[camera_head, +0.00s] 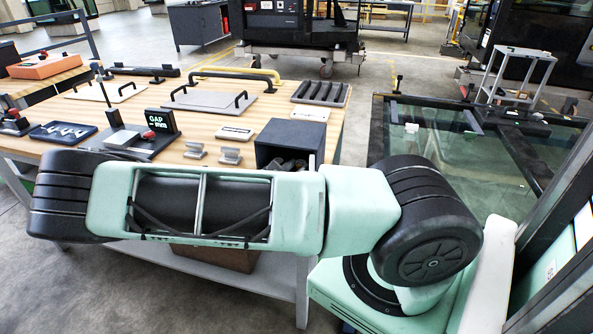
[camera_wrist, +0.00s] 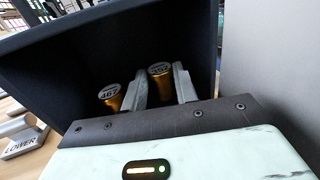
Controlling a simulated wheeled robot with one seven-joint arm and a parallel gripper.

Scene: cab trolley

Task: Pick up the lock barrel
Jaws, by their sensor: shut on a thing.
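In the wrist view, two brass lock barrels with grey numbered caps are inside a dark open box (camera_wrist: 220,30). My gripper (camera_wrist: 161,78) has its grey fingers shut on the right lock barrel (camera_wrist: 160,77), whose cap seems to read 352. The other lock barrel (camera_wrist: 111,96), with a cap reading about 467, is just left of the left finger. The lower ends of both barrels are hidden. In the head view the dark box (camera_head: 290,142) stands at the bench's right front, partly behind my arm, and the barrels cannot be made out.
Two small metal holders (camera_head: 229,155) stand left of the box on the wooden bench (camera_head: 205,122). A block marked LOWER (camera_wrist: 22,143) shows in the wrist view. A slotted dark tray (camera_head: 321,93) and a handled plate (camera_head: 210,101) lie behind. The box walls surround my fingers closely.

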